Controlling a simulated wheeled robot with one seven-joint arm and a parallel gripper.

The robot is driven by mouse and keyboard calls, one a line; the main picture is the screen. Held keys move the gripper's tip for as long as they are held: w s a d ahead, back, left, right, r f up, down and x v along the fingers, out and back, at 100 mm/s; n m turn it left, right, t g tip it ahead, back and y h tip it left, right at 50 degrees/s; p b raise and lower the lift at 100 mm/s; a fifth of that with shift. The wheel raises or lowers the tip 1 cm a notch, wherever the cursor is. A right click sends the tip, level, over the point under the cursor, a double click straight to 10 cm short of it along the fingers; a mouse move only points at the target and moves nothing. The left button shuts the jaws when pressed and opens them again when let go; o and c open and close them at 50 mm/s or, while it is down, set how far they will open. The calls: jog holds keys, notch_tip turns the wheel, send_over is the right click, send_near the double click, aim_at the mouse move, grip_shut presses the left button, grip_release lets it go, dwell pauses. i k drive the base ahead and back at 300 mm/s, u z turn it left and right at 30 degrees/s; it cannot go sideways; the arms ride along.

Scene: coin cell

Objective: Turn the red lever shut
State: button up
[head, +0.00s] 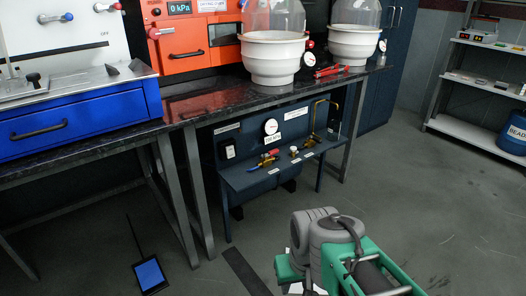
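A small red lever (273,153) shows on a brass valve fitting on the low dark blue shelf unit (235,185) under the bench. It is small here, and its exact angle is hard to tell. A blue handle (254,168) is just left of it on the same fitting. My green and grey arm reaches in from the bottom, in front of the unit and apart from it. My gripper's fingers do not show.
A round gauge (271,127) is on the unit's back panel above the lever. Bench legs (199,190) stand left of the unit. The floor (420,200) to the right is clear.

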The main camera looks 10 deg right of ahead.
aim_at(275, 150)
jog(key=u, duration=0.1)
jog(key=i, duration=1.05)
jog(key=z, duration=0.45)
